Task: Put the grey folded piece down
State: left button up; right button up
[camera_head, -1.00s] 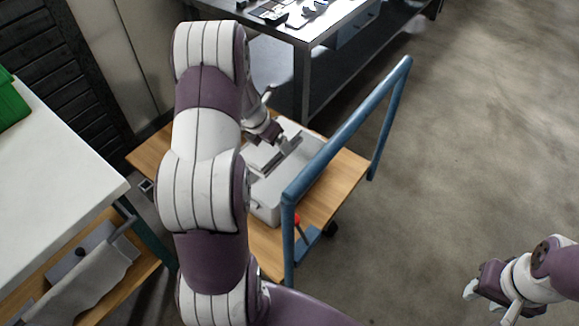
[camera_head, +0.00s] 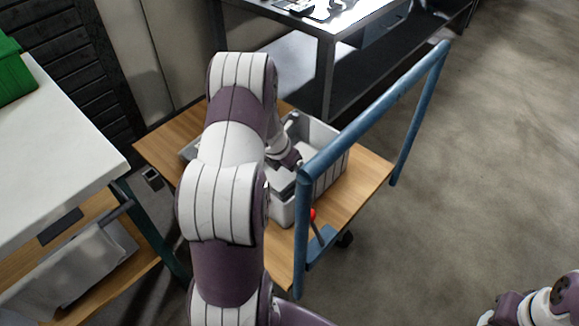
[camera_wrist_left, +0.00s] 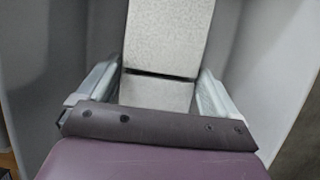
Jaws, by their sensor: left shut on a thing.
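My left arm reaches over the wooden cart, and its gripper (camera_head: 290,163) is down inside an open grey crate (camera_head: 331,172). In the left wrist view, the left gripper (camera_wrist_left: 155,92) is shut on the grey folded piece (camera_wrist_left: 166,40), a pale speckled panel with a dark crease across it. The piece lies between the two fingers, with smooth grey walls on both sides. In the head view my arm hides most of the piece and the crate's left part. My right gripper (camera_head: 490,316) shows only partly at the bottom right corner; its jaws are unclear.
The cart (camera_head: 350,208) has a blue push handle (camera_head: 375,118) on its right, close to the crate. A white-topped table (camera_head: 50,150) stands at left with a green bin (camera_head: 12,75). A metal table (camera_head: 320,30) stands behind. Open floor lies at right.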

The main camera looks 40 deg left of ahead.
pick_arm(q)
jog(key=shift+f, duration=0.1)
jog(key=o, duration=0.9)
jog(key=shift+r, duration=0.4)
jog(key=p+v, duration=0.5)
jog(key=v, duration=0.6)
jog(key=shift+s+r, duration=0.25)
